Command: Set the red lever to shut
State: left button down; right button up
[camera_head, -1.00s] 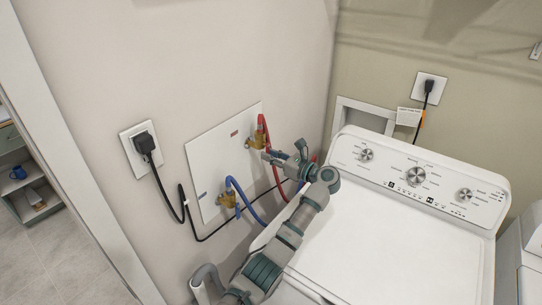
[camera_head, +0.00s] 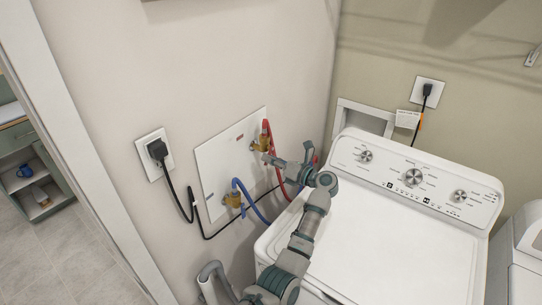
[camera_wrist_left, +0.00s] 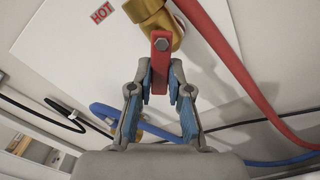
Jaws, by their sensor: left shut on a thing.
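The red lever (camera_wrist_left: 159,62) sits on the brass hot valve (camera_wrist_left: 150,14), below the HOT label, in the left wrist view. It points down from the valve toward me. My left gripper (camera_wrist_left: 160,88) is shut on the lever's lower end, one finger on each side. In the head view the brass hot valve (camera_head: 261,143) is on the white wall plate (camera_head: 215,165) with a red hose, and my left gripper (camera_head: 272,160) is at it. The lever itself is too small to make out there. My right gripper is not in view.
The cold valve (camera_head: 233,199) with a blue hose (camera_head: 253,203) is lower left on the plate. A black cord (camera_head: 175,190) hangs from the outlet. The white washer (camera_head: 380,245) stands under and right of my left arm.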

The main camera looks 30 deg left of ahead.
aim_at(269, 154)
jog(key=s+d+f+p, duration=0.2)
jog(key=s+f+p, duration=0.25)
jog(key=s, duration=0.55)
pick_arm(q)
jog(key=shift+s+r+m+p, duration=0.2)
jog(key=shift+r+m+p, duration=0.3)
jog(key=shift+m+p, duration=0.95)
jog(key=shift+s+r+m+p, duration=0.25)
jog(key=shift+r+m+p, duration=0.25)
jog(key=shift+m, duration=1.8)
jog(key=shift+s+r+m+p, duration=0.2)
jog(key=shift+r+m+p, duration=0.3)
jog(key=shift+m+p, duration=0.95)
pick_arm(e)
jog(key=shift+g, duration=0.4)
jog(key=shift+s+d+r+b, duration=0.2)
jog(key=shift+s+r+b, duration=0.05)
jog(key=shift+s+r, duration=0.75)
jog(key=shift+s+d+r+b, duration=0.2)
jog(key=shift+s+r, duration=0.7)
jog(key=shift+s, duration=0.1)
pick_arm(q)
jog(key=shift+m, duration=0.5)
jog(key=c, duration=1.1)
grip_release()
jog(key=shift+w+f, duration=0.2)
jog(key=shift+w, duration=0.05)
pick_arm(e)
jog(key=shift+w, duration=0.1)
